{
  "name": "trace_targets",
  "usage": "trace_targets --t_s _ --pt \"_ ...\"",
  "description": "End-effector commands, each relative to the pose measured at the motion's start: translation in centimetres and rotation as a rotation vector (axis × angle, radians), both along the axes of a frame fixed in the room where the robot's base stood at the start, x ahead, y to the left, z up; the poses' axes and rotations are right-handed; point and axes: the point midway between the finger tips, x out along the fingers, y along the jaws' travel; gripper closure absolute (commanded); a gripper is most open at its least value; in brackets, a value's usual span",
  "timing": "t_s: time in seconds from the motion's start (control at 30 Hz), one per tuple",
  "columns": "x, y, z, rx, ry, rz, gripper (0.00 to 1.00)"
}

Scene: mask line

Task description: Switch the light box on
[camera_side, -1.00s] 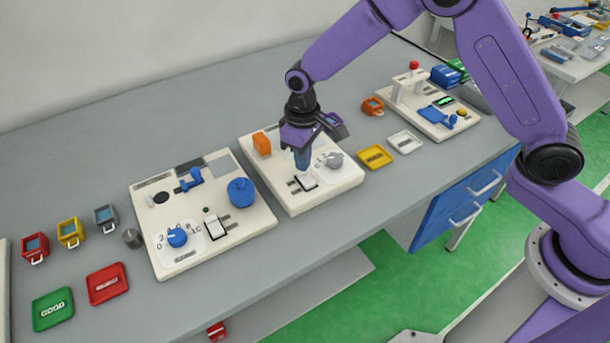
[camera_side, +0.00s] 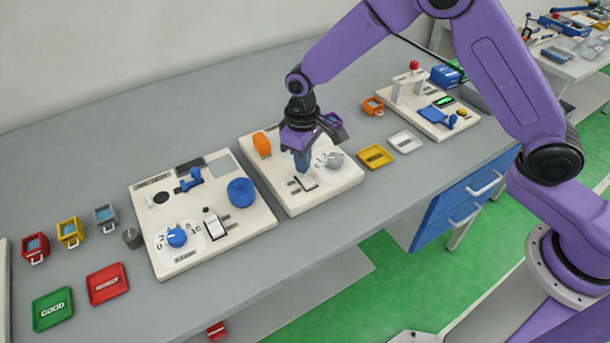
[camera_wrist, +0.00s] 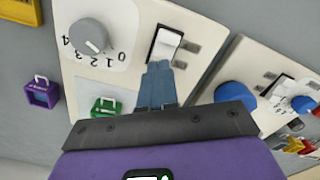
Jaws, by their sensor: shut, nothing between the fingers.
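The middle cream board (camera_side: 327,201) carries a white rocker switch (camera_side: 304,183) near its front edge and a grey numbered knob. In the wrist view the switch (camera_wrist: 166,43) stands in a dark frame on the board (camera_wrist: 131,20). My gripper (camera_side: 302,170) points down just behind the switch, its blue fingers closed together with nothing between them. In the wrist view my gripper's fingertips (camera_wrist: 158,66) are right at the near end of the switch. I cannot tell whether they touch it. A pale panel (camera_wrist: 88,95) with a green case (camera_wrist: 105,107) on it is partly hidden by my gripper.
The grey knob (camera_wrist: 88,36) is beside the switch. An orange block (camera_side: 262,143) stands at the board's back left. Another board (camera_side: 169,265) with a blue dial and blue knob lies left. Yellow (camera_side: 375,156) and white (camera_side: 405,141) trays lie right.

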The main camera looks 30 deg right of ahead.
Motion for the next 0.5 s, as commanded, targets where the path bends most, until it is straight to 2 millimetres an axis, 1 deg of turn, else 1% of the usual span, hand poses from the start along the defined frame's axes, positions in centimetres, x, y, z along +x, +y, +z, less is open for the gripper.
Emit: trace_targets --t_s 0.5 --pt "-0.02 -0.01 -0.67 0.000 0.001 0.000 1.00"
